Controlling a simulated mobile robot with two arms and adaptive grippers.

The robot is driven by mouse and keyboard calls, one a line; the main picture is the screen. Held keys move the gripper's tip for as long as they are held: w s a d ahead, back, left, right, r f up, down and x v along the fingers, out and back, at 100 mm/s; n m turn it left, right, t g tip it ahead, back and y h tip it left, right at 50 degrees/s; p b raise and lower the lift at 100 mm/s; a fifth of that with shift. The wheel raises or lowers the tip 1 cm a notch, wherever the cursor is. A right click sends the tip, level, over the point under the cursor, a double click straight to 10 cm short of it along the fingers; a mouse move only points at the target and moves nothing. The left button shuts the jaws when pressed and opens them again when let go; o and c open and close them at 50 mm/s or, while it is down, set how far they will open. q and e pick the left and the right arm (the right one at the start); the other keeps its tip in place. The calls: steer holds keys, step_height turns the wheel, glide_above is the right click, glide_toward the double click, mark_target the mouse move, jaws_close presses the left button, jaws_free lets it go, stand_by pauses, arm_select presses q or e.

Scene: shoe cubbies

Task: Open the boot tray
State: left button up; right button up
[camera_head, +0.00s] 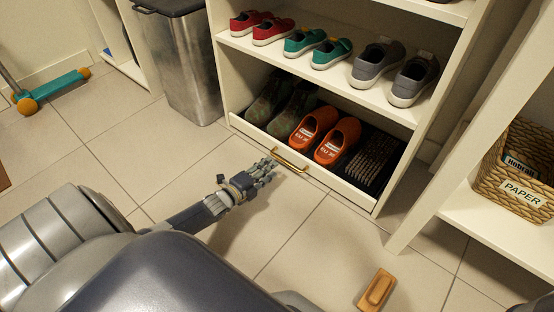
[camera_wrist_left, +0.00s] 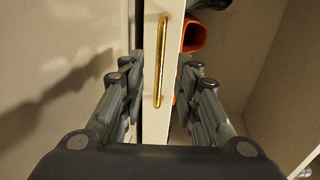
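The boot tray is the low white-fronted bottom level of the cubby; its front (camera_head: 335,184) looks about level with the cubby's side panels. A brass bar handle (camera_head: 289,160) is on the front; it stands upright in the left wrist view (camera_wrist_left: 161,62). My left gripper (camera_head: 268,170) is just in front of the handle, fingers pointing at it. In the left wrist view its open fingers (camera_wrist_left: 160,78) lie either side of the handle, with no clear contact. Dark boots (camera_head: 280,105), orange clogs (camera_head: 325,135) and a brown bristly item (camera_head: 374,163) sit in the tray. My right gripper does not show.
Red, teal and grey shoes stand on the shelf (camera_head: 334,66) above. A metal bin (camera_head: 185,70) stands left of the cubby. A wooden brush (camera_head: 376,289) lies on the floor. A paper basket (camera_head: 515,180) is at right. The tiles before the tray are mostly clear.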

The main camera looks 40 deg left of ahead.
arm_select(q)
steer(key=b+x, duration=0.2)
steer(key=x, duration=0.2)
steer(key=shift+f, duration=0.2)
steer(key=shift+w+b, duration=0.45)
steer(key=shift+w, duration=0.25)
jaws_close()
